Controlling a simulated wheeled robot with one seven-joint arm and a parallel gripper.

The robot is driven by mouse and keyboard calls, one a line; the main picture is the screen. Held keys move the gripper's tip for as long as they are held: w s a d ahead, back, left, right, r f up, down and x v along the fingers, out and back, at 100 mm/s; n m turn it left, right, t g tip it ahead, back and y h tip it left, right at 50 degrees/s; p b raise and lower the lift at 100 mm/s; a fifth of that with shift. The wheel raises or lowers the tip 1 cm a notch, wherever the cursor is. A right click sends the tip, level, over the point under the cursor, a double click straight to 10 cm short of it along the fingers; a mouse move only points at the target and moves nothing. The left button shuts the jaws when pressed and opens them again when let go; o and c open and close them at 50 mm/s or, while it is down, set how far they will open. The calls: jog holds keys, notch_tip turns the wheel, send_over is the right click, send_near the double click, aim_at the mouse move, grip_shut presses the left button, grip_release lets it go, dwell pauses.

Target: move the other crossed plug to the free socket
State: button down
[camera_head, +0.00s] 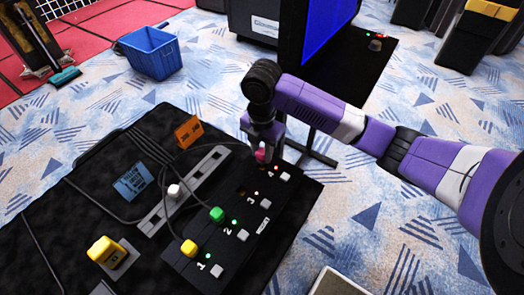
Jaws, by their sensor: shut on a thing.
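A black panel (191,275) holds a row of numbered sockets. A yellow plug (189,248) sits at position 1 and a green plug (217,214) at position 2, each with a green light beside it. Position 3 (243,191) shows no plug and a red light. My gripper (262,147) points down over the far end of the panel, shut on a pink plug (261,156). The fingers partly hide this plug, and I cannot tell whether it is seated or just above the panel. A red light shows near it. A white plug (173,191) stands on a grey strip (152,225).
Grey cables run over the black mat (60,215). An orange card (189,131), a blue card (132,182) and a yellow block (105,250) stand left of the panel. A screen (325,35) rises behind my arm. A blue crate (150,53) stands on the floor.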

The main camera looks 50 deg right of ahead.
jog(key=shift+f+b, duration=0.95)
jog(key=shift+f, duration=0.45)
jog(key=shift+c, duration=2.2)
grip_release()
jog(key=shift+r+p, duration=2.85)
jog(key=shift+r, duration=0.7)
